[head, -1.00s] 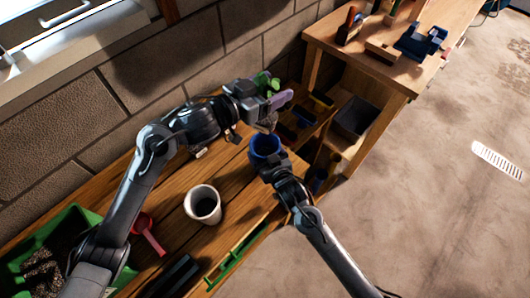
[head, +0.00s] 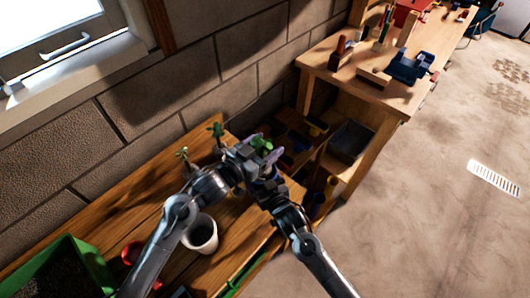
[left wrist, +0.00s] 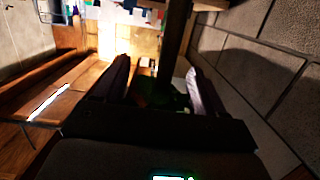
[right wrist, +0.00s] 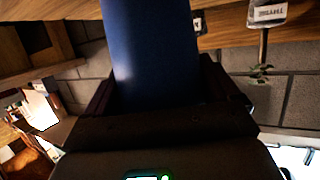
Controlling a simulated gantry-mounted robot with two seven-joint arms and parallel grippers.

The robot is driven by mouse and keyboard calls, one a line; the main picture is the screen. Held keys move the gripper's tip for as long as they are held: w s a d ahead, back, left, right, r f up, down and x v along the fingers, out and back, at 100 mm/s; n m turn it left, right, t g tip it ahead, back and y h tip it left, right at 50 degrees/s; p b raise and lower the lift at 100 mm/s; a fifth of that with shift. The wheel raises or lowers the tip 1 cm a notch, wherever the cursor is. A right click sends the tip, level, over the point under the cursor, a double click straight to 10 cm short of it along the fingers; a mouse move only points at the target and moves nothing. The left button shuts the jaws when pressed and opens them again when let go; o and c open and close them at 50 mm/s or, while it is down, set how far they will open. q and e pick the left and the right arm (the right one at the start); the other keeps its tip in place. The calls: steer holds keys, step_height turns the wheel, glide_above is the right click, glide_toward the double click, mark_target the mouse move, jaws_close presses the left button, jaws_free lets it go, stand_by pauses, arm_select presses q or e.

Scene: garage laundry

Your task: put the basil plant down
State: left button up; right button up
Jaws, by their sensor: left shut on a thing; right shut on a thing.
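The basil plant (head: 262,143) shows as a patch of green leaves at my left gripper (head: 266,152), which is shut on it. In the left wrist view dark green (left wrist: 165,100) shows between the fingers; the stem and roots are hidden. My right gripper (right wrist: 155,85) is shut on a blue pot (right wrist: 150,45), which fills the space between its fingers. In the head view my left gripper and wrist are right above my right gripper and cover most of the pot. I cannot tell whether the plant touches the pot.
A white pot (head: 200,236) stands on the wooden bench (head: 150,222). A green tray (head: 92,262) and a red scoop (head: 130,252) are at the left. Small seedlings (head: 183,154) stand along the wall side. A workbench (head: 345,75) with a blue vise (head: 410,66) is beyond.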

arm_select(q)
steer(key=shift+f, duration=1.45)
steer(key=o, duration=1.6)
steer(key=shift+f, duration=0.2)
steer(key=shift+c, duration=0.2)
steer(key=shift+r, duration=0.15)
steer(key=v, duration=0.7)
steer(key=shift+s+a, duration=0.2)
steer(key=shift+r, duration=0.1)
arm_select(e)
steer(key=o, duration=0.8)
steer(key=shift+o, duration=0.2)
